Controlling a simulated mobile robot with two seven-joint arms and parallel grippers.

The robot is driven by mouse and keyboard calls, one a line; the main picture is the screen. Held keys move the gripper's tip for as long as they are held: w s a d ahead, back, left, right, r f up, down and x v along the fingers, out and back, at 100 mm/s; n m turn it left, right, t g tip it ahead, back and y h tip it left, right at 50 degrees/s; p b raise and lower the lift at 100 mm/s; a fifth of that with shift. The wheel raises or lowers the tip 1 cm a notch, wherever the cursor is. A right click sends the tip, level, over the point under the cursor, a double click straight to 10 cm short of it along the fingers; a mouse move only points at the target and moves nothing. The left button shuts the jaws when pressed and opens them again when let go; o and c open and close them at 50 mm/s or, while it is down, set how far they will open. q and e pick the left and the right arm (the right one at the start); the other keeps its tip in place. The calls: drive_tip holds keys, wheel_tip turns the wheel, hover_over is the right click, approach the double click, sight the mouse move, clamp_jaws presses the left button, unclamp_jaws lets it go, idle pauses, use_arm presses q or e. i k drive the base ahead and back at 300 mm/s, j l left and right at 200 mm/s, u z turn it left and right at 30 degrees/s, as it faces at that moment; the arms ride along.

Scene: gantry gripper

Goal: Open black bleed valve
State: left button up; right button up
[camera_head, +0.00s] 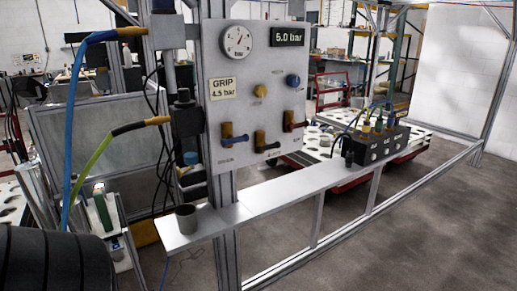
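A grey upright panel (214,85) carries three small valves with orange-brown bodies in its lower half. The middle valve has a black handle (267,148), which appears to lie roughly sideways; this matches the black bleed valve. The small labels under the valves are too blurred to read. Neither of my grippers is in view.
Blue (72,130) and green (93,160) hoses hang left. A metal shelf (285,194) carries a grey cup (186,218) and black block (376,146).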

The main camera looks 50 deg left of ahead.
sight(260, 150)
drive_tip(key=u, duration=1.45)
